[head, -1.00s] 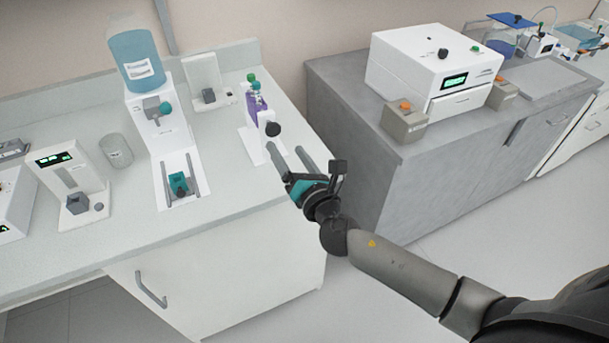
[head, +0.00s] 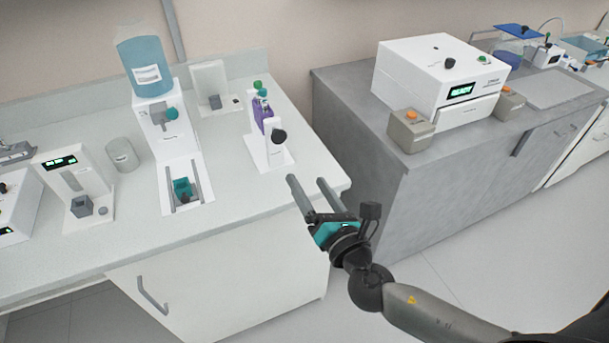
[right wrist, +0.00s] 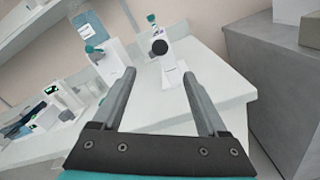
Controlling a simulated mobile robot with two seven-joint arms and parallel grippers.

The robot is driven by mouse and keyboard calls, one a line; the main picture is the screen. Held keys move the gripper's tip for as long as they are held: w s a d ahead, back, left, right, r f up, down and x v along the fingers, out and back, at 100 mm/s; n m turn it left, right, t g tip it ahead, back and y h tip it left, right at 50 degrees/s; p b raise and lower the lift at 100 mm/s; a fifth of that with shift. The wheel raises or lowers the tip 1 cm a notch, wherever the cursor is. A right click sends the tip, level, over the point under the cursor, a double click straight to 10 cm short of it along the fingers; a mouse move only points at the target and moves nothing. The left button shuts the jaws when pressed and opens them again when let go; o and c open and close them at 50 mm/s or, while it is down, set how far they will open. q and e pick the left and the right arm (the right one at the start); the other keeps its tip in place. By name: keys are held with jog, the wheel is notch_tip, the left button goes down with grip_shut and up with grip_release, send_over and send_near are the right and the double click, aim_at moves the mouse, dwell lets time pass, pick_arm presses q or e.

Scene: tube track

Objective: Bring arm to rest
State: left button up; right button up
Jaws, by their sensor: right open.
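My right gripper (head: 307,190) is open and empty at the right front corner of the white bench (head: 110,250). Its two fingers point up and left toward a white stand (head: 272,150) with a black knob and a purple part. A clear gap lies between the fingers and the stand. In the right wrist view the open fingers (right wrist: 157,85) show with nothing between them, and the white stand (right wrist: 172,75) is beyond them. My left gripper is not in view.
A water dispenser with a blue bottle (head: 147,67) stands on the white bench. A grey bench (head: 350,110) on the right holds a white machine (head: 440,75) and small grey boxes with orange tops. Open floor lies in front of the grey bench.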

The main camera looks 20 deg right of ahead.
jog(key=s+d+f+m+g+h+b, duration=0.1)
jog(key=s+d+f+m+g, duration=0.2)
jog(key=f, duration=0.8)
jog(key=s+d+f+m+g+b, duration=0.1)
jog(key=s+f+m+g, duration=0.3)
jog(key=f, duration=0.7)
jog(key=s+d+f+m+g+h+b, duration=0.1)
jog(key=s+d+f+m+g, duration=0.15)
jog(key=f+m, duration=0.55)
jog(key=s+a+f+m+g+b, duration=0.1)
jog(key=s+a+f+m+g, duration=0.1)
jog(key=s+f+m, duration=0.4)
jog(key=s+a+f+m+g+y+b, duration=0.1)
jog(key=s+a+f+m+g, duration=0.2)
jog(key=s+f, duration=1.3)
jog(key=s+m+g, duration=0.2)
jog(key=s+m, duration=0.2)
jog(key=s, duration=0.2)
jog(key=shift+s+a+b, duration=0.15)
jog(key=shift+s+b, duration=0.15)
jog(key=shift+b, duration=0.05)
jog(key=shift+g, duration=0.25)
